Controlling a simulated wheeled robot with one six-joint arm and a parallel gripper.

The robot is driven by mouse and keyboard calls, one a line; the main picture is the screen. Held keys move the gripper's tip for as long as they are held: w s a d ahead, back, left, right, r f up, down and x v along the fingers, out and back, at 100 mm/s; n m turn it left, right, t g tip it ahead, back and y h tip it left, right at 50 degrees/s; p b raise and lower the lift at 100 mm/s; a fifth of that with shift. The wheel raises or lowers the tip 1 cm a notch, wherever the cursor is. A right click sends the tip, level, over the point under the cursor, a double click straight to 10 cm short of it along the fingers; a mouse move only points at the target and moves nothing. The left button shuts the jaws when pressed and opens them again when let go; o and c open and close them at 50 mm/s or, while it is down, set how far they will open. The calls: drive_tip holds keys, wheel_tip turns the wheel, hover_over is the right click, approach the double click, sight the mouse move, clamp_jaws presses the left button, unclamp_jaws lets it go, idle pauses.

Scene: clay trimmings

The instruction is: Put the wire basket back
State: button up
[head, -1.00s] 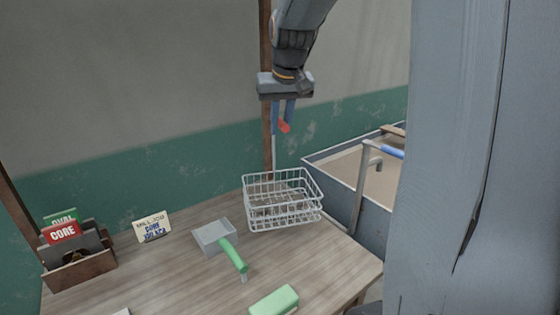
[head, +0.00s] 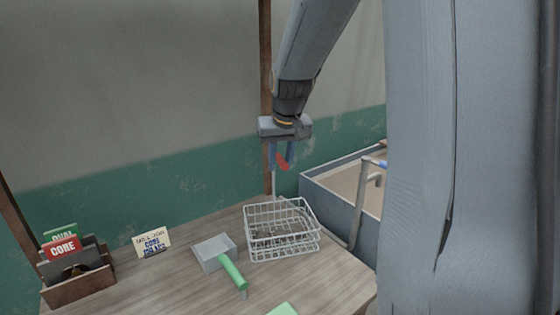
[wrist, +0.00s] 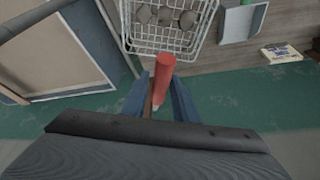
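The wire basket (head: 262,246) is a pale wire-mesh basket on the wooden table, near its back right corner. It seems to have two stacked rims, and brownish lumps lie inside. It also shows at the top of the wrist view (wrist: 134,38). My gripper (head: 282,160) hangs above the basket, apart from it. Its blue fingers close on a red cylinder (wrist: 164,70), which sticks out past the fingertips. The cylinder also shows tilted in the head view (head: 282,163). A thin pale rod drops below the gripper; I cannot tell whether it joins the red cylinder.
A grey scoop (head: 213,250) with a green handle lies left of the basket. A green block (head: 283,309) is at the front. A card (head: 152,242) and a wooden box (head: 80,288) of cards stand further left. A blue-grey bin (head: 318,193) is at right.

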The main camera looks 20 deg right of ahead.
drive_tip(key=shift+o, duration=0.7)
drive_tip(key=shift+r, duration=0.25)
drive_tip(key=b+v, duration=0.1)
drive_tip(key=v, duration=1)
drive_tip(key=shift+s+r+b, duration=0.2)
drive_tip(key=shift+r+b, duration=0.1)
drive_tip(key=shift+r, duration=0.05)
drive_tip(key=shift+a, duration=0.1)
